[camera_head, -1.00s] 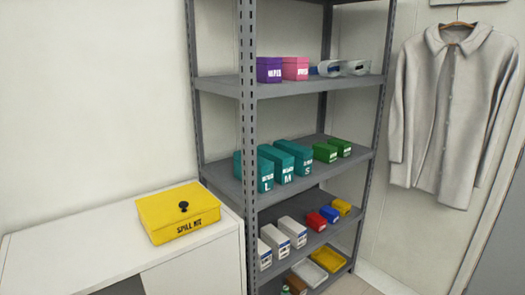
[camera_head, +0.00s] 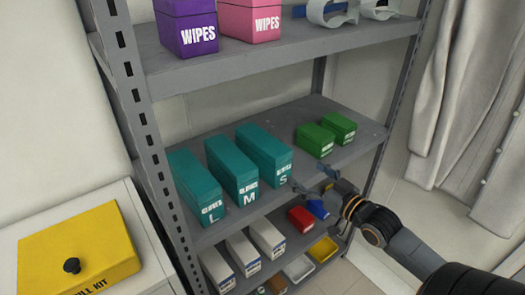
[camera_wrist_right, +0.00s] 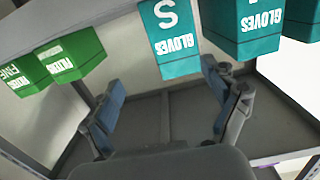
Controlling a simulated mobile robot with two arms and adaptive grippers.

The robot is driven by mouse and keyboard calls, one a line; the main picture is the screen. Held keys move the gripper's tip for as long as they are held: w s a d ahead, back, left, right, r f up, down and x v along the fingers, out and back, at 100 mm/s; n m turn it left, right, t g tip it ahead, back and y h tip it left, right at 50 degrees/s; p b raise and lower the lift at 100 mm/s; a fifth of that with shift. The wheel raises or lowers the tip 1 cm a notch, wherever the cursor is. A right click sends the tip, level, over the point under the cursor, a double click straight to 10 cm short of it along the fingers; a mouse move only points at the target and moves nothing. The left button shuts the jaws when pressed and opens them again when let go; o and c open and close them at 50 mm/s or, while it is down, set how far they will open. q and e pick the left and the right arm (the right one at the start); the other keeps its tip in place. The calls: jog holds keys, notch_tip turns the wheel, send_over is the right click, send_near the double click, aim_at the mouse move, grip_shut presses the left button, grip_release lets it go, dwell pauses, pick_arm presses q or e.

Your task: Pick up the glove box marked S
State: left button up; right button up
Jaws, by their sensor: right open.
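The teal glove box marked S (camera_head: 264,153) stands on the middle shelf (camera_head: 345,158), rightmost of the teal row. My right gripper (camera_head: 314,181) is in front of the shelf's front edge, a little right of and below the S box's front face. Its jaws (camera_wrist_right: 168,112) are open and empty. My left gripper is not in view.
Teal box M (camera_head: 231,168) stands just left of S, with L (camera_head: 194,187) beyond it. Two green boxes (camera_head: 315,139) stand to the right with a gap. Purple (camera_head: 187,28) and pink (camera_head: 250,20) wipes boxes are on the shelf above. White boxes (camera_head: 243,254) and a red box (camera_head: 301,219) are below.

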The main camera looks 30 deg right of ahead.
jog(key=y, duration=0.1)
send_near(269, 143)
jog(key=shift+n+t, duration=0.3)
jog(key=w, duration=0.2)
jog(key=w+p, duration=0.1)
jog(key=w, duration=0.1)
jog(key=shift+a, duration=0.25)
jog(key=shift+w+a, duration=0.15)
jog(key=shift+w, duration=0.3)
jog(key=w, duration=0.1)
jog(key=w+p, duration=0.1)
jog(key=w, duration=0.3)
jog(key=shift+w+a+f+p, duration=0.1)
jog(key=shift+a+f+p, duration=0.2)
jog(key=shift+p, duration=0.1)
jog(key=c, duration=1.7)
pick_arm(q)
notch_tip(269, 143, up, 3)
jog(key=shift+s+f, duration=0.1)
pick_arm(e)
jog(key=shift+c, duration=0.2)
jog(key=shift+r, duration=0.1)
